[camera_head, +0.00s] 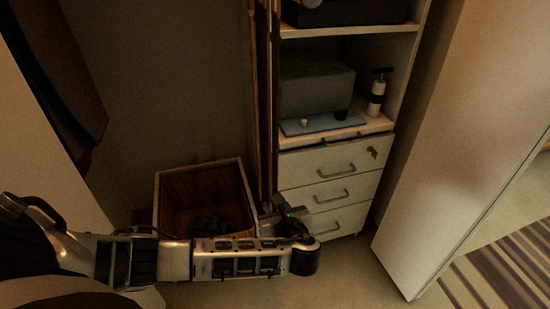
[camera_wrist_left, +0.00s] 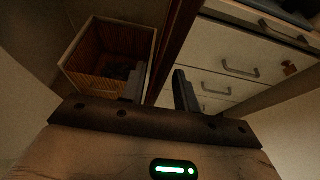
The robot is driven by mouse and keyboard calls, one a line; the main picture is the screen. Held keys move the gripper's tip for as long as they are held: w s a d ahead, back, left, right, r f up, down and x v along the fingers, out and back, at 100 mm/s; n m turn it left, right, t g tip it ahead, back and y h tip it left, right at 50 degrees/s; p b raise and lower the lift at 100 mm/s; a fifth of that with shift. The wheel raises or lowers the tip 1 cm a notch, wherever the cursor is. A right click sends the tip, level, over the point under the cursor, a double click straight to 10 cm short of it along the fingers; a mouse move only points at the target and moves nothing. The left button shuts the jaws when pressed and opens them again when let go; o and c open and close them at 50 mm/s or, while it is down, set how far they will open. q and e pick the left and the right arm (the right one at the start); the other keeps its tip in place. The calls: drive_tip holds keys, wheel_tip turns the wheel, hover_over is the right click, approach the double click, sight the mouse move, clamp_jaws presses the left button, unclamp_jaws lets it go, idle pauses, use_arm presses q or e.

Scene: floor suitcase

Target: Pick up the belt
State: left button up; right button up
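A dark, coiled shape that looks like the belt (camera_head: 212,222) lies in the bottom of an open wooden box; it also shows dimly in the left wrist view (camera_wrist_left: 120,73). The light is low, so its outline is unclear. My left arm reaches in from the left, across the front of the box. My left gripper (camera_head: 287,213) is to the right of the box, beside the drawers. In the left wrist view its two fingers (camera_wrist_left: 160,88) stand apart with nothing between them. My right gripper is not in view.
The box (camera_head: 198,168) has a pale rim and slatted inner walls. Dark upright poles (camera_head: 267,100) stand between it and a white cabinet with drawers (camera_head: 330,165). A white panel (camera_head: 440,170) stands at the right. Some floor (camera_head: 350,275) is clear in front of the drawers.

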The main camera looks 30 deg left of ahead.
use_arm(q)
drive_tip(key=x, duration=0.3)
drive_tip(key=shift+w+f, duration=0.15)
clamp_jaws()
